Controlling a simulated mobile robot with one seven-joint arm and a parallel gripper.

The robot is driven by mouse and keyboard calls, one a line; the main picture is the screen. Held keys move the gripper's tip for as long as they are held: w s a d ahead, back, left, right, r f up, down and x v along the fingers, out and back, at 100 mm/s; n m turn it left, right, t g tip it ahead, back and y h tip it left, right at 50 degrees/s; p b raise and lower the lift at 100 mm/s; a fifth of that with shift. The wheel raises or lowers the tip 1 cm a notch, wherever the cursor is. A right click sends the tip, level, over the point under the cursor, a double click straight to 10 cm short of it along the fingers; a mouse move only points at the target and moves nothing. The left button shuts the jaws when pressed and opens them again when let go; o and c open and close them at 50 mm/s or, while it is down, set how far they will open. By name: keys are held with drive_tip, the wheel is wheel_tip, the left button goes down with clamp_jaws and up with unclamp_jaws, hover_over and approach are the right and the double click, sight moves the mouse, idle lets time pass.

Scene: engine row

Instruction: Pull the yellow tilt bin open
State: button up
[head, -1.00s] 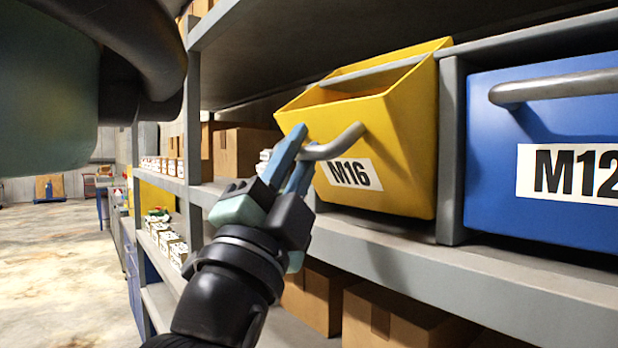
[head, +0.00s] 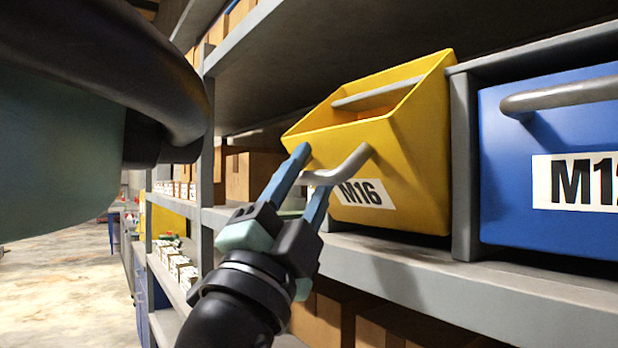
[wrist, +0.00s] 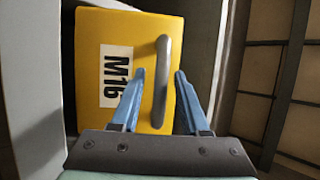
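The yellow tilt bin (head: 415,150), labelled M16, is tilted forward out of its shelf bay, and its open top shows. It also shows in the wrist view (wrist: 100,25). Its grey bar handle (head: 352,163) is on the front face; it also shows in the wrist view (wrist: 162,70). My gripper (head: 311,170) is open at the near end of the handle. In the wrist view my gripper (wrist: 160,76) has its blue fingers apart, one on each side of the handle, with gaps visible. I cannot tell how deep the handle sits between them.
A blue bin (head: 550,200) labelled M12 sits upright to the right, beyond a grey divider (head: 464,165). The shelf edge (head: 430,280) runs below the bins. Cardboard boxes (head: 252,172) stand to the left on the shelving. The floor aisle (head: 60,290) at left is clear.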

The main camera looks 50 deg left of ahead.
drive_tip(key=b+v, duration=0.5)
drive_tip(key=v, duration=0.8)
idle(0.5)
